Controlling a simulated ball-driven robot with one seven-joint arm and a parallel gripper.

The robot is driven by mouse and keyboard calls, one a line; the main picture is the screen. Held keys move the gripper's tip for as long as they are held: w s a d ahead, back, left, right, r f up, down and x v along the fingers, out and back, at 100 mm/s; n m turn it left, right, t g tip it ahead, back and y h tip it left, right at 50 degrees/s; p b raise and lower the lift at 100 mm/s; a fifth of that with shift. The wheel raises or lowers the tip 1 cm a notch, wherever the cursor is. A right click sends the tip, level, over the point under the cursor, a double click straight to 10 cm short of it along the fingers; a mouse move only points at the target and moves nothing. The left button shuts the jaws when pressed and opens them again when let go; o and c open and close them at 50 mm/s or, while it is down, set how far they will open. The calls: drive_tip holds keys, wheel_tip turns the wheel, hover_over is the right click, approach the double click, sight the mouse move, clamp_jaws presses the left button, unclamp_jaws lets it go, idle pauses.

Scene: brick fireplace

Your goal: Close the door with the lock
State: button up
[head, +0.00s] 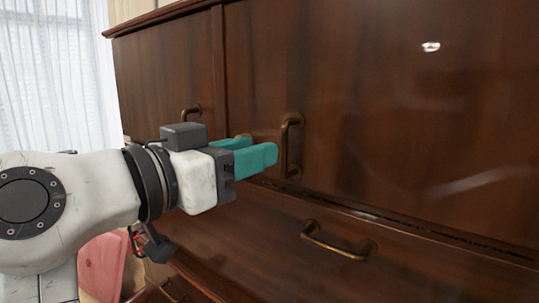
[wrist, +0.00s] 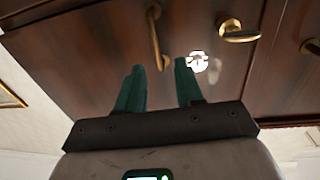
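The dark wooden cabinet door (head: 390,110) fills the right of the head view, and the wrist view shows it too (wrist: 80,60). It has an upright brass handle (head: 288,150), which also shows in the wrist view (wrist: 156,42). A brass lock piece (wrist: 238,31) sits beside the handle, near the door's edge. In the head view my fingers mostly hide it. My gripper (head: 258,147) has two teal fingers, apart and empty, pointing at the door near the handle; the wrist view shows the gap between them (wrist: 158,68). I cannot tell whether the door is fully shut.
Another cabinet door (head: 165,70) with its own brass handle (head: 190,112) is at the left. Below is a drawer with a brass handle (head: 338,243). A curtained window (head: 50,70) and a pink object (head: 102,263) are at the left.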

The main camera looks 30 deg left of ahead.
drive_tip(key=shift+b+v, duration=0.45)
drive_tip(key=shift+v, duration=2.05)
